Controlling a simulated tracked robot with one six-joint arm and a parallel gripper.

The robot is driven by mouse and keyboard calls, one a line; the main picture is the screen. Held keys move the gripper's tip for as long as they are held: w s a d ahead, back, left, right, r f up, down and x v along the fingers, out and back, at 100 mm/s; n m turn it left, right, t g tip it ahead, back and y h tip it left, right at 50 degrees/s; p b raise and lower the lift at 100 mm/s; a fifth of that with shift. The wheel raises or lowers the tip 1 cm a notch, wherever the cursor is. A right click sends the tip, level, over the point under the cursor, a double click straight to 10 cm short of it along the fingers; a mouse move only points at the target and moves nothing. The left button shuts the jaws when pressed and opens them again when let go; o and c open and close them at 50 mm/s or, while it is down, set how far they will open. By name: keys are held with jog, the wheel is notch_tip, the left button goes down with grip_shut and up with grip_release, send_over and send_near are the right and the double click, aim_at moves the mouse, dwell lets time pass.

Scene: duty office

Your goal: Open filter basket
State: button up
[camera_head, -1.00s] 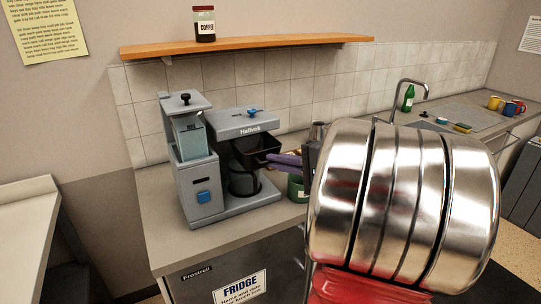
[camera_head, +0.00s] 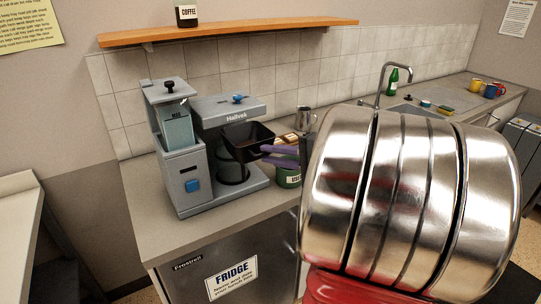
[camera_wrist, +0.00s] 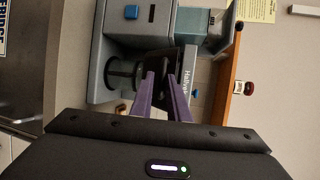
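The grey coffee maker (camera_head: 215,150) stands on the counter; it also shows sideways in the wrist view (camera_wrist: 118,30). Its black filter basket (camera_head: 247,142) juts out from under the top housing, and its open top and hollow inside show in the head view. The basket shows dark in the wrist view (camera_wrist: 172,64). The glass jug (camera_head: 232,170) stands below it. My gripper (camera_head: 268,155) has purple fingers reaching to the basket's right front side. In the wrist view the fingers (camera_wrist: 158,75) are apart with a gap between them. Whether they touch the basket is hard to tell.
A green tin (camera_head: 289,178) and a metal pitcher (camera_head: 305,120) stand right of the machine, close to my fingers. A wooden shelf (camera_head: 230,32) with a coffee jar (camera_head: 187,16) hangs above. A fridge (camera_head: 235,262) is under the counter. The sink lies at the right.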

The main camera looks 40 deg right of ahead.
jog(key=shift+s+r, duration=0.1)
jog(key=v, duration=1.3)
jog(key=shift+s, duration=0.25)
dwell(0.4)
